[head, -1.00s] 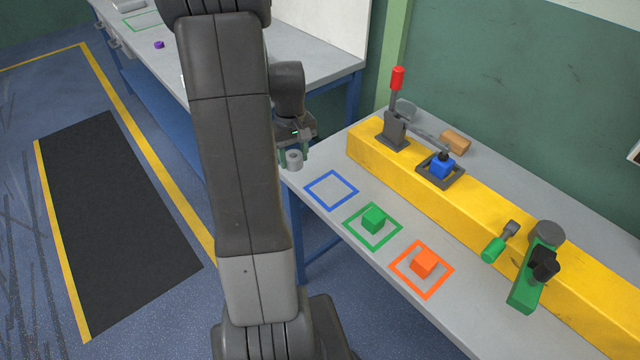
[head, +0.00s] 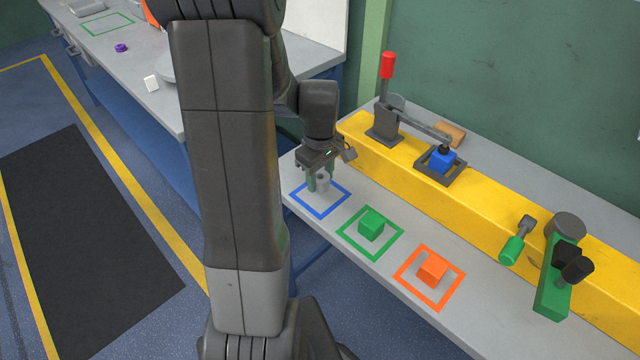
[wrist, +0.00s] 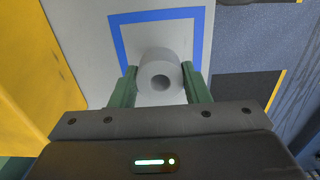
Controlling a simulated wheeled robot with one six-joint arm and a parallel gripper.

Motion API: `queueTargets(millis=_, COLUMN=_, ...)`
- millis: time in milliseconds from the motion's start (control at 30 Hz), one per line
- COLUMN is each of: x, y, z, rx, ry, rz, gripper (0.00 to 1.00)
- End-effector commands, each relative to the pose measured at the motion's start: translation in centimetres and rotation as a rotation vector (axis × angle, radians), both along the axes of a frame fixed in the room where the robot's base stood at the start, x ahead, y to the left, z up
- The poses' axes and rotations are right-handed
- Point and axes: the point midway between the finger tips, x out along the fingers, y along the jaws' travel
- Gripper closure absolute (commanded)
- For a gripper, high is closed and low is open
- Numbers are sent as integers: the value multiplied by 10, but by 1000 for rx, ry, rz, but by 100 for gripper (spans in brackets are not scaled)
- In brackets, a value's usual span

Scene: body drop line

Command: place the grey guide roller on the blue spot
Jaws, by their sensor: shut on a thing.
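My gripper (head: 320,184) is shut on the grey guide roller (head: 323,183), a short cylinder with a hole in its end. The roller also shows in the wrist view (wrist: 160,78), between the two green fingers, with its holed end toward the camera. The blue spot (head: 303,206) is a blue square outline on the grey bench. In the head view the roller is over the back part of that square. In the wrist view the blue outline (wrist: 122,38) surrounds the roller's upper part. Whether the roller touches the bench is hard to tell.
A green block (head: 371,225) in a green square and an orange block (head: 432,268) in an orange square lie to the right. A yellow beam (head: 400,160) with a red-handled clamp (head: 388,100) runs along behind. A second bench (head: 150,50) stands at the back left.

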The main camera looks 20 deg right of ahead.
Motion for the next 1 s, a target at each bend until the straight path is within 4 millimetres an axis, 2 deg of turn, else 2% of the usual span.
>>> queueTargets(millis=100, x=0, y=0, z=-19, rx=2, ry=3, rz=0, gripper=94)
queueTargets(millis=200, x=0, y=0, z=-27, rx=1, ry=1, rz=0, gripper=94)
queueTargets(millis=567, x=0, y=0, z=-31, rx=0, ry=0, rz=0, gripper=94)
queueTargets(millis=600, x=0, y=0, z=-31, rx=0, ry=0, rz=0, gripper=56)
queueTargets(millis=700, x=0, y=0, z=-30, rx=0, ry=0, rz=-1, gripper=36)
queueTargets(millis=1000, x=0, y=0, z=-29, rx=0, ry=0, rz=-1, gripper=36)
